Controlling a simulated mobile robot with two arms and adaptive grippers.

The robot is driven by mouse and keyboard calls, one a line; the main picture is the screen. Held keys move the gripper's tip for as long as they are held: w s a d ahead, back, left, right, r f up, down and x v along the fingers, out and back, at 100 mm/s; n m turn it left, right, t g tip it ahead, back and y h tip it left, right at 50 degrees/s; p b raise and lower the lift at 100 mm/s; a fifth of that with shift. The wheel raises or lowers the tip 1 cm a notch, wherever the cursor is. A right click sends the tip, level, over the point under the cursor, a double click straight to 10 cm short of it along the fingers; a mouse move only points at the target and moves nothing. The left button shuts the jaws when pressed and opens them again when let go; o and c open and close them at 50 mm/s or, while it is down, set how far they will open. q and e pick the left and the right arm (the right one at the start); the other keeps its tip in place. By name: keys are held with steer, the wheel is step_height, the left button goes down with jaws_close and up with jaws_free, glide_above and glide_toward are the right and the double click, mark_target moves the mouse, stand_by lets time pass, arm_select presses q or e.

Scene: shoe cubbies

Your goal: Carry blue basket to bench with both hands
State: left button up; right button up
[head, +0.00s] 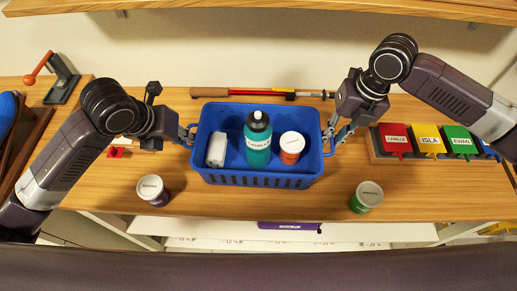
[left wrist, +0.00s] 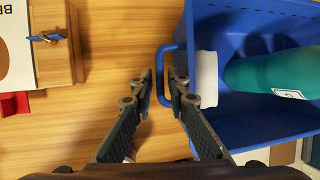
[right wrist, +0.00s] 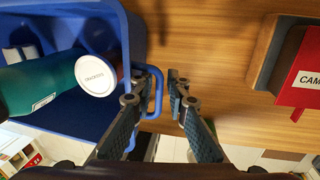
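The blue basket (head: 262,181) stands upright on the wooden bench top (head: 230,205). It holds a teal bottle (head: 257,150), an orange jar with a white lid (head: 291,145) and a white roll-shaped item (head: 216,149). My left gripper (head: 188,135) is at the basket's left handle; in the left wrist view its fingers (left wrist: 161,75) are apart, with the handle bar (left wrist: 164,85) between them. My right gripper (head: 333,137) is at the right handle; in the right wrist view its fingers (right wrist: 166,73) are apart, with the handle bar (right wrist: 158,95) between them, nearer the left finger.
Two lidded jars stand in front of the basket, one left (head: 151,190) and one right (head: 366,197). Red, yellow and green name-labelled blocks (head: 428,141) sit at the right. A long stick (head: 262,93) lies behind the basket. A wooden shelf (head: 300,8) hangs above.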

arm_select(q)
steer(key=shift+c, duration=0.6)
arm_select(e)
steer(key=shift+c, duration=0.7)
arm_select(q)
jaws_close()
arm_select(e)
jaws_close()
arm_select(q)
steer(key=shift+w+r, duration=0.1)
steer(key=shift+r, duration=0.05)
arm_select(e)
steer(key=shift+r, duration=0.15)
